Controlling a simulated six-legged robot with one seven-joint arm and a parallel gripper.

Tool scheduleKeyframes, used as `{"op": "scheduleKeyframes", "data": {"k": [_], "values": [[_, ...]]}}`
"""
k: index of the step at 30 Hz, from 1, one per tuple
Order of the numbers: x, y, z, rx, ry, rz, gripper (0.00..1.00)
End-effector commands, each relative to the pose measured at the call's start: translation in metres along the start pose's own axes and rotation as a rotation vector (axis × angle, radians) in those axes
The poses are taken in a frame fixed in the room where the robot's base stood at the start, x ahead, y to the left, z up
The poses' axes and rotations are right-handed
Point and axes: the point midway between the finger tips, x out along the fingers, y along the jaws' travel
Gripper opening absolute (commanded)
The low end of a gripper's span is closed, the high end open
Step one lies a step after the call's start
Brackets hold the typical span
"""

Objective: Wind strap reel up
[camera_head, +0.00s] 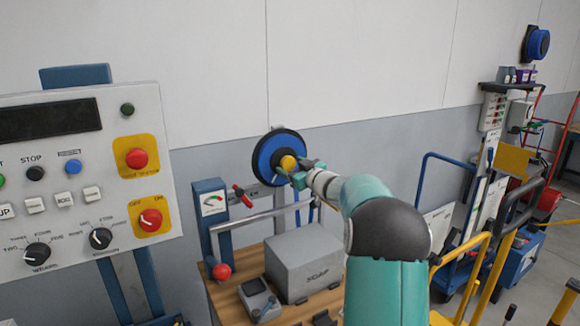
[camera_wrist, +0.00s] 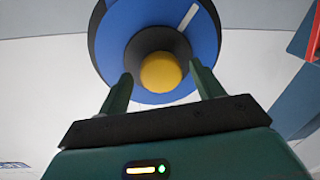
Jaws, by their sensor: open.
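The strap reel (camera_head: 266,158) is a blue disc with a black rim, mounted upright by the wall. A yellow knob (camera_head: 288,163) stands out from its dark hub. In the wrist view the blue reel face (camera_wrist: 204,40) carries a white stripe at the upper right, and the yellow knob (camera_wrist: 160,73) sits in the middle. My gripper (camera_head: 300,170) is at the front of the reel; it also shows in the wrist view (camera_wrist: 160,88). Its two green fingers are apart, one on each side of the knob, with gaps between. I cannot tell the exact depth to the knob.
A control panel (camera_head: 75,185) with buttons and dials stands at the left. Blue and yellow carts (camera_head: 445,200) stand at the right.

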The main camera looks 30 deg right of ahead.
Motion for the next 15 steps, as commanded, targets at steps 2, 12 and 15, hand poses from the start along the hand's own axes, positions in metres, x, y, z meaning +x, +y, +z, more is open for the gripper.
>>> {"op": "scheduleKeyframes", "data": {"k": [2, 12, 15], "values": [[0.0092, -0.0009, 0.0003, 0.000, 0.001, -0.002, 0.67], [0.0157, -0.0009, -0.0004, 0.000, 0.001, -0.001, 0.67], [0.0156, -0.0008, -0.0005, 0.000, 0.001, -0.001, 0.53]]}}
